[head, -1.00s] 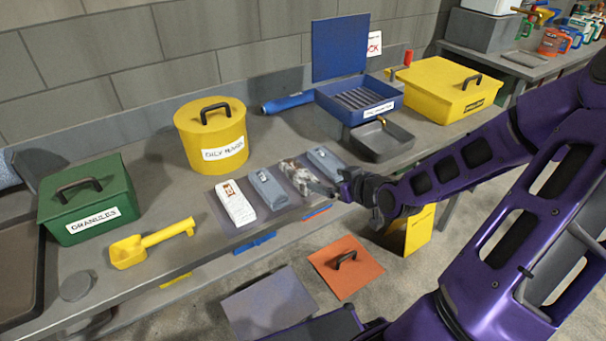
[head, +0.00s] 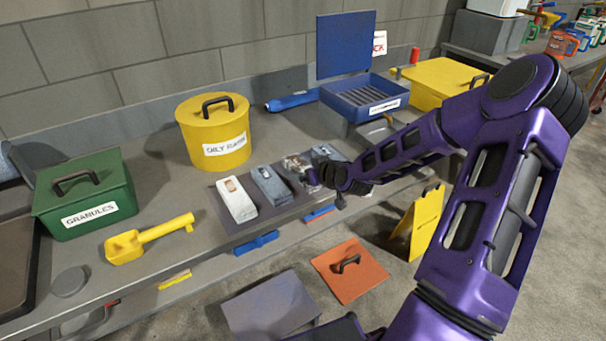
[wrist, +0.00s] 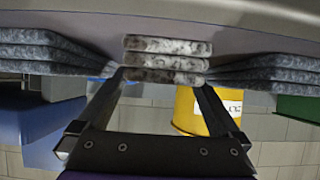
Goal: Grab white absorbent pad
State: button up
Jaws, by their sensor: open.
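A white pad stack (head: 236,200) with a brown label lies at the left end of a row of pads on the bench. Right of it are a grey pad stack (head: 272,186), a white-and-grey mottled pad stack (head: 297,166) and another grey stack (head: 323,153). My gripper (head: 308,179) is at the near end of the mottled stack and partly covers it. In the wrist view, my open fingers (wrist: 158,78) point at the mottled stack (wrist: 165,61), one near each side; I cannot tell whether they touch it. The left-end white stack is not seen there.
A yellow bin (head: 213,134) stands behind the pads. A green box (head: 85,196) and a yellow scoop (head: 148,238) are left. A blue tray (head: 365,98), a dark pan (head: 383,131) and a yellow case (head: 438,82) are right. A yellow sign (head: 417,224) stands on the floor.

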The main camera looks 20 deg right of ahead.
jog(key=shift+w+f, duration=0.25)
jog(key=shift+w, duration=0.15)
jog(key=shift+c, duration=0.2)
jog(key=shift+r, duration=0.1)
jog(key=c, duration=1.3)
